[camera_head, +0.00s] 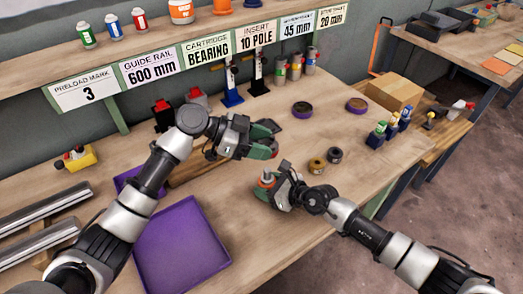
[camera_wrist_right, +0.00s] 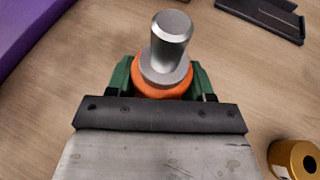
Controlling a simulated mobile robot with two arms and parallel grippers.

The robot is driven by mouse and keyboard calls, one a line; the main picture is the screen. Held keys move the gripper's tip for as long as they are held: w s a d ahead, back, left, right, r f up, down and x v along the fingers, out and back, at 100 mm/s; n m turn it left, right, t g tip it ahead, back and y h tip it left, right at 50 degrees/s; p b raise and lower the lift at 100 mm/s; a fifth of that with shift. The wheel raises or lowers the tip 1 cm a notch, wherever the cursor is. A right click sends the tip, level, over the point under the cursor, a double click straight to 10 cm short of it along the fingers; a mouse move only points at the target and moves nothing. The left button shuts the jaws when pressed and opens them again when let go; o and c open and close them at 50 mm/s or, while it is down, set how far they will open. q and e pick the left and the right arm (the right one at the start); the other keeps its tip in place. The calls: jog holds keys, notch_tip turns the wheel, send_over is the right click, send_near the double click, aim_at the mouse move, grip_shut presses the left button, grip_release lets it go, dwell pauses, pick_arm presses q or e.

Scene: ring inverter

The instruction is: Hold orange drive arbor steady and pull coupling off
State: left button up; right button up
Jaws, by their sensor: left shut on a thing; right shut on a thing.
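The orange drive arbor (camera_wrist_right: 163,88) is in the right wrist view, with a bare silver shaft (camera_wrist_right: 172,40) standing up from its round silver collar. My right gripper (camera_wrist_right: 160,80) is shut around its orange part. In the head view the arbor (camera_head: 266,179) shows small between the fingers of my right gripper (camera_head: 270,187), low over the table. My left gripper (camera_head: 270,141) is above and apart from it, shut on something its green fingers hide. I cannot make out whether that is the coupling. I see no coupling on the silver shaft.
A purple tray (camera_head: 183,247) lies left of my right gripper. A gold ring part (camera_head: 317,166) and a dark ring part (camera_head: 335,155) lie to its right. Purple-rimmed round parts (camera_head: 302,109) lie farther back. The table front between tray and rings is mostly free.

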jog(key=o, duration=1.2)
jog(key=shift+o, duration=0.2)
